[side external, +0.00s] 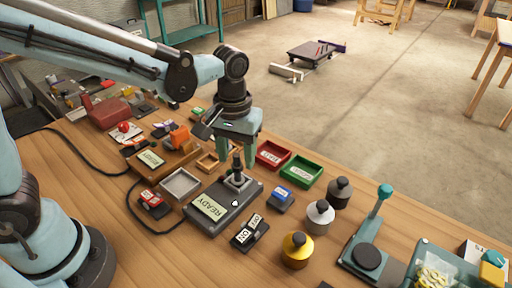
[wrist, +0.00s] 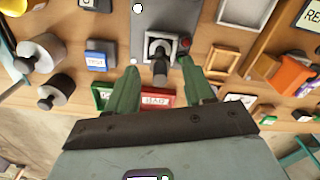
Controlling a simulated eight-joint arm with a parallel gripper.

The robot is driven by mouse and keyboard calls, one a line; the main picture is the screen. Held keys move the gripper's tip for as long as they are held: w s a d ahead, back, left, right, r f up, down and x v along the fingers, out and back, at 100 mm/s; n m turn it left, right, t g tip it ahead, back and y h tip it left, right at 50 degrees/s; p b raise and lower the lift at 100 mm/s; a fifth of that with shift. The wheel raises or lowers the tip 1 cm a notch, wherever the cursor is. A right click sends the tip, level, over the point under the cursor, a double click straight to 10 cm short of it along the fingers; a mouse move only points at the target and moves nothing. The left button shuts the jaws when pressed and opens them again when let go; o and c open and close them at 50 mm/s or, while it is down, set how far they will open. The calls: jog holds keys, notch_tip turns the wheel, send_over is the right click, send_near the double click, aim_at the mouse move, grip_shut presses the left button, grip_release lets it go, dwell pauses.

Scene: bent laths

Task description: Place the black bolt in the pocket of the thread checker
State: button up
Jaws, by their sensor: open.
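The thread checker (side external: 225,203) is a dark grey box on the wooden bench with a lit "READY" display (side external: 209,206). Its pale square pocket (side external: 237,182) also shows in the wrist view (wrist: 152,40). The black bolt (side external: 237,166) stands roughly upright at the pocket and appears seated in it; its lower end is hidden. It shows in the wrist view (wrist: 159,70) too. My gripper (side external: 238,158) is open, pointing down over the checker. In the wrist view its green fingers (wrist: 160,80) stand either side of the bolt, with gaps and no visible contact.
Red (side external: 273,155) and green (side external: 301,171) trays lie behind the checker. An empty grey tray (side external: 181,184) is to its left. A blue-labelled box (side external: 280,199), a dark labelled block (side external: 250,232) and a silver knobbed weight (side external: 320,216) stand to the right. The left side is cluttered.

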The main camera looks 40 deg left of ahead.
notch_tip(320, 180, up, 10)
jog(key=s+a+f+m+t, duration=0.3)
jog(key=s+a+t, duration=0.3)
jog(key=a, duration=0.4)
jog(key=shift+s+f+m+t, duration=0.25)
jog(key=shift+f+m+t, duration=0.15)
jog(key=shift+f+t, duration=0.35)
